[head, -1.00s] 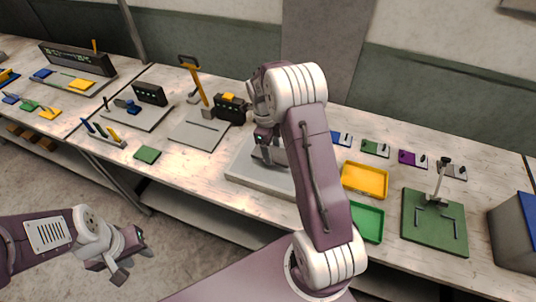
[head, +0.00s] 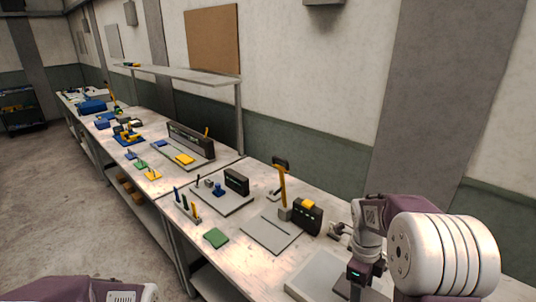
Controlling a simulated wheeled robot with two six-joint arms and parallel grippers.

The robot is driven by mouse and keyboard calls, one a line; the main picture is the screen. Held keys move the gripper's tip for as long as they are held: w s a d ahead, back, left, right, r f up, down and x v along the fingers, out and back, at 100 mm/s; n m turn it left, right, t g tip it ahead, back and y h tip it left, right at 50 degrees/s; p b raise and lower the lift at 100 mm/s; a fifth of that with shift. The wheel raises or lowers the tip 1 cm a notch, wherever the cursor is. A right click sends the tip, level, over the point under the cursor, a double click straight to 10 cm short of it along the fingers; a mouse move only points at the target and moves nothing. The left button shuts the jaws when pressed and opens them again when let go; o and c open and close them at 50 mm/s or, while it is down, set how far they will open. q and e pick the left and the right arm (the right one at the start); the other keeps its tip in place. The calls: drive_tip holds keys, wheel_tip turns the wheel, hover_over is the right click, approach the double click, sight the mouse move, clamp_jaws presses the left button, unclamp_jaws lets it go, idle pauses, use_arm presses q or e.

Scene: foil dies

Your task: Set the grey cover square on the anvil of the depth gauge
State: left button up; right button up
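My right arm comes in at the lower right, with its gripper (head: 350,286) pointing down over a pale grey slab (head: 312,276). A dark grey shape shows at its tip, and I cannot tell whether it is a finger or a held part. The arm and the picture edge hide the rest. Of my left arm only a link shows at the bottom left; its gripper is out of view. I cannot make out the grey cover. I cannot tell for sure which fixture on the bench is the depth gauge or where its anvil is.
A yellow post (head: 281,186) stands beside a dark box (head: 307,217) and a flat grey plate (head: 270,234). Left of these are a grey board (head: 237,204) with a small blue block, a green pad (head: 216,238) and a small tool rack (head: 187,207). More benches run back left; the floor (head: 60,210) is clear.

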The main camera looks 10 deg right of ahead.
sight(338, 293)
drive_tip(key=a+n, duration=0.1)
drive_tip(key=a, duration=0.1)
drive_tip(key=a+f+n, duration=0.1)
drive_tip(key=a+n, duration=0.2)
drive_tip(key=a, duration=0.1)
drive_tip(key=shift+w+f+t, duration=0.2)
drive_tip(key=shift+w+t, duration=0.1)
drive_tip(key=w+a+f+n+t+y, duration=0.1)
drive_tip(key=w+a+n, duration=0.1)
drive_tip(key=n, duration=1)
drive_tip(key=w+a+f+n+t, duration=0.1)
drive_tip(key=w+a+n+t, duration=0.15)
drive_tip(key=n, duration=0.85)
drive_tip(key=s+f, duration=0.4)
drive_tip(key=shift+a+f+g, duration=0.15)
drive_tip(key=shift+f+g, duration=0.05)
drive_tip(key=shift+g, duration=0.25)
